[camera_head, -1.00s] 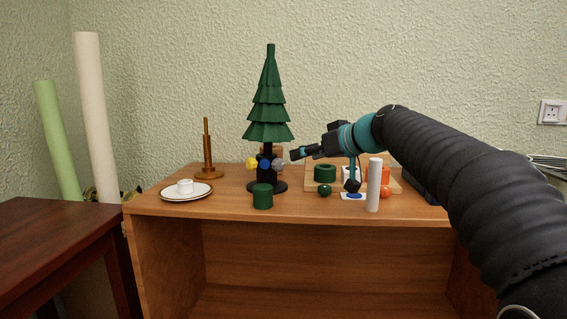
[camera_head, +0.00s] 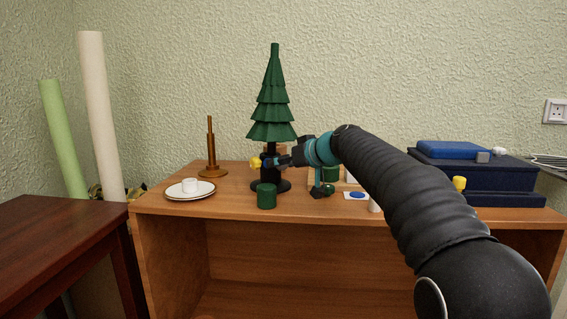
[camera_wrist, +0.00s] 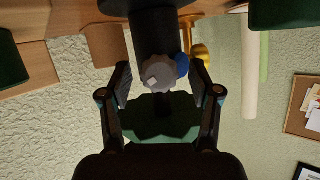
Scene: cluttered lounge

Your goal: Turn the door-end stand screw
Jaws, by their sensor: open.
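The green artificial tree (camera_head: 272,100) stands upright in a black stand (camera_head: 268,180) on the wooden desk. The stand's collar carries a yellow screw (camera_head: 255,162), a blue screw (camera_head: 267,163) and a grey screw. No door shows, so I cannot tell which end faces it. In the upside-down wrist view, the grey screw (camera_wrist: 159,73) sits between my open fingers, with gaps on both sides. The blue screw (camera_wrist: 182,66) is just right of it and the yellow screw (camera_wrist: 201,53) farther right. My gripper (camera_head: 284,160) is at the stand's right side and hides the grey screw in the head view.
A green cylinder (camera_head: 266,196) stands before the stand. A white plate (camera_head: 178,195) with a white piece and a brown post (camera_head: 211,150) are to the left. Navy boxes (camera_head: 490,180) fill the desk's right end. A white card (camera_head: 347,196) lies below my arm.

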